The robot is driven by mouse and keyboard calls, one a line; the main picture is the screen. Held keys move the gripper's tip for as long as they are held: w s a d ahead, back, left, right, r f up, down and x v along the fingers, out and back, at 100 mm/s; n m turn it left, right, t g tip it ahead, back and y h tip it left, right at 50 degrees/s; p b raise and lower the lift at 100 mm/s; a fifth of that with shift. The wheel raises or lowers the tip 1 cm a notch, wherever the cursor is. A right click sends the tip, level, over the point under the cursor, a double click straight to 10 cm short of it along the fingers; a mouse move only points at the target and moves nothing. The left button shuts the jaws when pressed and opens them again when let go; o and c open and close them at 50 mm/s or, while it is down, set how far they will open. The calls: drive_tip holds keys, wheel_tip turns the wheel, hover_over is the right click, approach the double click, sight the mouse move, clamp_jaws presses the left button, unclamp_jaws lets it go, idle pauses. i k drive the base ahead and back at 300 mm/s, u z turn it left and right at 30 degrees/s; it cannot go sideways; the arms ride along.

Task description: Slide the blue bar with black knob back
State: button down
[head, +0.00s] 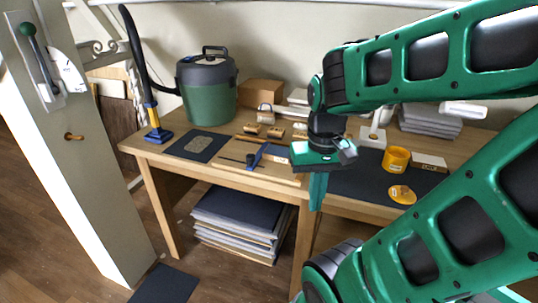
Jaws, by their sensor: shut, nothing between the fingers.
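The blue bar (259,154) lies on a wooden board (234,160) on the table, slanting from front left to back right. Its black knob (250,160) is near its front end. My gripper (316,207) is shut and empty, its green fingers pointing down. It is to the right of the bar and knob, apart from them in the picture, and the fingers overlap the table's front edge. My gripper's body hides part of the table to the right of the bar.
A green vacuum (209,97) stands at the back left, its blue floor nozzle (158,136) nearer. Dark mats (196,146) lie on the table. An orange mug (396,159) and a yellow disc (402,194) are at the right. Small wooden blocks (253,129) are behind the bar.

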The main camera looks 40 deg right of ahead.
sight(259, 150)
drive_tip(key=k, duration=0.95)
drive_tip(key=z, duration=0.5)
drive_tip(key=i, duration=1)
drive_tip(key=u, duration=0.05)
